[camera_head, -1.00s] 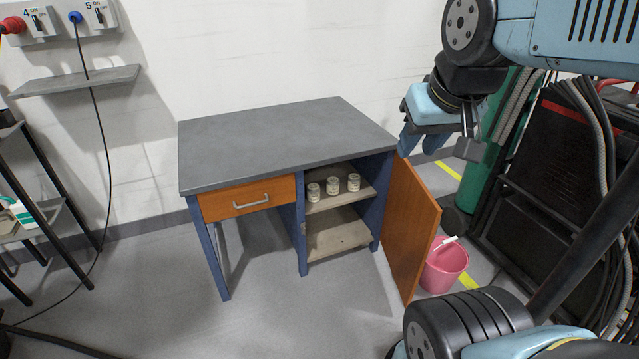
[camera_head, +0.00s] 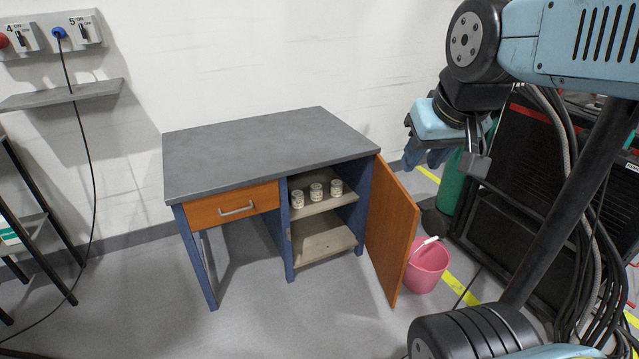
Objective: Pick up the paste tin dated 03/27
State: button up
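Three small pale tins stand upright in a row on the upper shelf (camera_head: 318,207) inside the desk's open cupboard. They are the left tin (camera_head: 297,199), the middle tin (camera_head: 316,192) and the right tin (camera_head: 336,187). Their labels are too small to read, so I cannot tell which one is dated 03/27. My gripper (camera_head: 428,158) hangs in the air to the right of the desk, above the open door and apart from the tins. It is seen from the side, and I cannot tell whether its fingers are apart.
The orange cupboard door (camera_head: 392,232) stands open to the right of the shelves. A pink bucket (camera_head: 427,268) is on the floor beside it. The grey desk top (camera_head: 265,150) is bare. A black rack with hoses (camera_head: 520,180) is at right. Floor in front is clear.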

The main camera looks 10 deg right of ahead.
aim_at(297, 196)
jog(key=i, duration=0.9)
jog(key=u, duration=0.05)
